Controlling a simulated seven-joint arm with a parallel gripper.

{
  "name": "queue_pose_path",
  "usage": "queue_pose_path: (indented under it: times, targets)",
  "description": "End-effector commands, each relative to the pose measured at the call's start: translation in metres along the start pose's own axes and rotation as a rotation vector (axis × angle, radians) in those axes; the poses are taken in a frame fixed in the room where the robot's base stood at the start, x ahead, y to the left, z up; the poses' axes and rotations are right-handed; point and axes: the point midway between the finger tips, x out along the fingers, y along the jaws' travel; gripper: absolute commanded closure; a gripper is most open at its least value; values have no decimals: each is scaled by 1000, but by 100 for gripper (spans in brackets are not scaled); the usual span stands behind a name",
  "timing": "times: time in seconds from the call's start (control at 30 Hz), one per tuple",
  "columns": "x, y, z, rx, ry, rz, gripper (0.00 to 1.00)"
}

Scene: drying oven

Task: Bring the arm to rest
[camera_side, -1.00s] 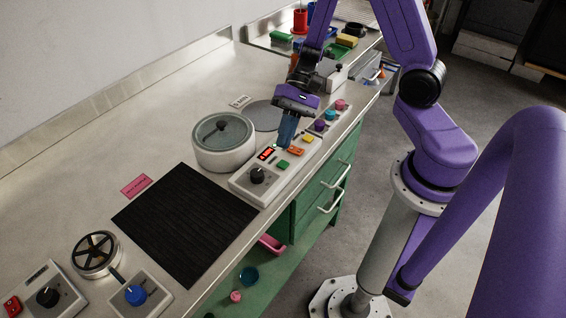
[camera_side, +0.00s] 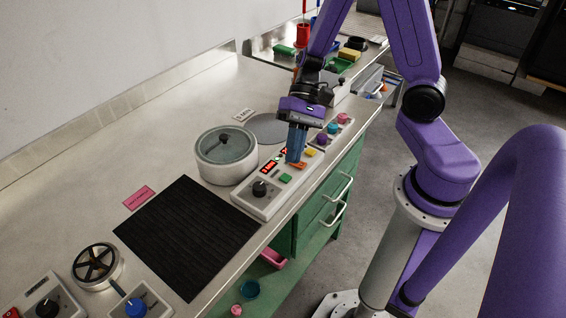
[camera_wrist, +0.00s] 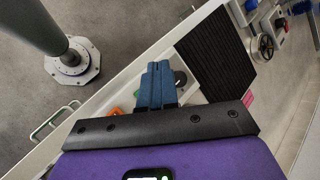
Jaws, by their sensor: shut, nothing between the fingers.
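My gripper (camera_side: 296,158) points down over the white control box (camera_side: 256,204), its blue fingers shut with nothing between them. The fingertips are at the orange button (camera_side: 297,165) in the side view; whether they touch it cannot be told. The box has a red lit display (camera_side: 268,168), a black knob (camera_side: 259,188), a green button (camera_side: 286,178) and a yellow button (camera_side: 311,153). In the wrist view the blue fingers (camera_wrist: 157,85) lie side by side and hide part of the box.
A grey round pot with a lid (camera_side: 226,165) stands left of the box. A black mat (camera_side: 187,235) lies nearer the camera. Coloured knobs (camera_side: 332,128) are just right of the fingers. A green drawer cabinet (camera_side: 315,205) is under the bench edge. The bench left of the pot is clear.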

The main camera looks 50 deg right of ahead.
Motion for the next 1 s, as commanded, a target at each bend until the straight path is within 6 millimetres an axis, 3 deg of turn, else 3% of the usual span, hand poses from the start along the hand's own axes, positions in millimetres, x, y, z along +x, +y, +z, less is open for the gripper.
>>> queue_pose_path:
  times: [0.2,0.4,0.7,1.0]
  targets:
    - [3,6,65,-378,-85,255,100]
    - [-5,21,106,-727,-110,479,100]
    - [-29,33,137,-1222,-42,732,100]
    - [-40,31,144,-1426,22,809,100]
